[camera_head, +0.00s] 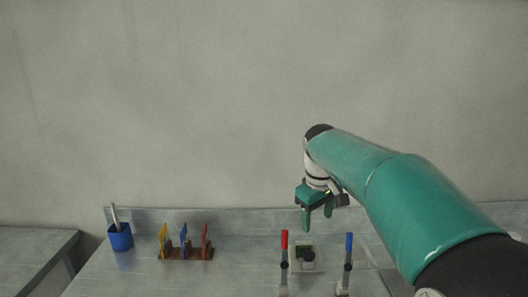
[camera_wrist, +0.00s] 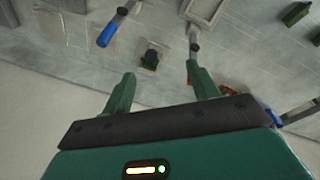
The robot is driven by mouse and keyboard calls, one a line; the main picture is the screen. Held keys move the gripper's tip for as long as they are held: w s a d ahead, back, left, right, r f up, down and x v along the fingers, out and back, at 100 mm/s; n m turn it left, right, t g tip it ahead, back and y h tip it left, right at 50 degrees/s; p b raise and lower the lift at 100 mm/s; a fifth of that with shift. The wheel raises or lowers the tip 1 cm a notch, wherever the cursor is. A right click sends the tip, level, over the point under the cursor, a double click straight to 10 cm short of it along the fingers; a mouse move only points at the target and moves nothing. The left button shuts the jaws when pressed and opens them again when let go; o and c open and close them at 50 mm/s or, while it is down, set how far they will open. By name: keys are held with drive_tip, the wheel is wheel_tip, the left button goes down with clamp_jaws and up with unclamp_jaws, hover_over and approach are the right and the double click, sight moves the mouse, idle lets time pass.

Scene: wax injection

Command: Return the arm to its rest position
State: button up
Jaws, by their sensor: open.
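My gripper (camera_head: 318,216) is at the end of my green arm, which reaches in from the right in the head view. It points down above the back of the grey metal table (camera_head: 130,278). In the wrist view my gripper (camera_wrist: 160,92) has its two green fingers spread apart with nothing between them. A small dark block (camera_wrist: 150,59) lies on the table beyond the fingertips, apart from them.
A red-handled tool (camera_head: 284,241) and a blue-handled tool (camera_head: 349,243) stand on either side of a grey square piece with a dark knob (camera_head: 307,256). A rack (camera_head: 186,254) with yellow, blue and red pieces and a blue cup (camera_head: 120,237) are to the left. A wall is behind.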

drive_tip(key=s+r+m+t, duration=0.1)
drive_tip(key=s+m+t, duration=0.15)
drive_tip(key=s, duration=1.25)
drive_tip(key=s+d+f+m+t, duration=0.1)
drive_tip(key=s+f+m, duration=0.3)
drive_tip(key=s, duration=0.9)
wheel_tip(320, 180, down, 2)
drive_tip(key=shift+s+d+f+y, duration=0.15)
drive_tip(key=shift+d+y, duration=0.1)
drive_tip(key=shift+y, duration=0.15)
